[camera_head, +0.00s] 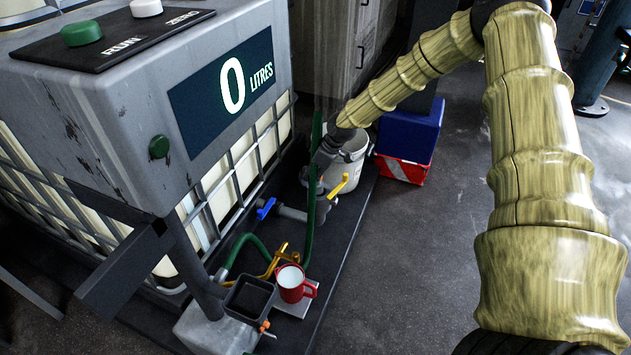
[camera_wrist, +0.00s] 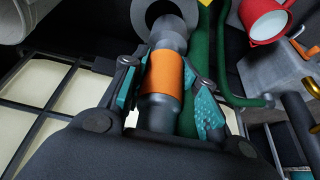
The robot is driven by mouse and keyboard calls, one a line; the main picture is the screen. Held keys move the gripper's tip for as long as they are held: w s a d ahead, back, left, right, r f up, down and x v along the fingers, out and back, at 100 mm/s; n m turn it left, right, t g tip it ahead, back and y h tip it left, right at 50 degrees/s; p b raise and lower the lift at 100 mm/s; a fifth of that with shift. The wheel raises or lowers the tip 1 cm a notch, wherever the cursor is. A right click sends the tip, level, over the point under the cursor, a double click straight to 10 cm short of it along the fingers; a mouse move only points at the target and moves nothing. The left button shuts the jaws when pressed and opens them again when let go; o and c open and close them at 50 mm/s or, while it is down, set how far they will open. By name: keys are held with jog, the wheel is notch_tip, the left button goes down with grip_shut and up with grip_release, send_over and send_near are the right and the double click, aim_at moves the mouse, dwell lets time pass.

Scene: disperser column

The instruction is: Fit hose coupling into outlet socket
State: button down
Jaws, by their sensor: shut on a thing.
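The hose coupling (camera_wrist: 166,70), a grey cylinder with an orange band, lies between the teal fingertips of my gripper (camera_wrist: 165,92) in the wrist view. My gripper is shut on it. The coupling's far end points at a round grey ring (camera_wrist: 143,14), which looks like the outlet socket. The two overlap in this view, and I cannot tell whether the end is inside. In the head view my gripper (camera_head: 322,160) is low beside the tank, above the grey pipework (camera_head: 292,212). There the coupling is mostly hidden by my wrist. A green hose (camera_head: 311,205) hangs beside it.
A blue valve handle (camera_head: 265,208) and a yellow one (camera_head: 338,186) flank the pipework. A white bucket (camera_head: 354,152) stands close behind. A red mug (camera_head: 292,284) and black tray (camera_head: 249,297) are nearer.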

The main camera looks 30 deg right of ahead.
jog(key=shift+w+d, duration=0.2)
jog(key=shift+d, duration=0.1)
notch_tip(320, 180, down, 4)
jog(key=shift+w+d+r+b, duration=0.1)
jog(key=shift+d+r+b, duration=0.05)
jog(key=shift+b, duration=0.6)
jog(key=c, duration=1.1)
grip_release()
jog(key=shift+r, duration=0.1)
jog(key=p+v, duration=0.3)
jog(key=v, duration=0.9)
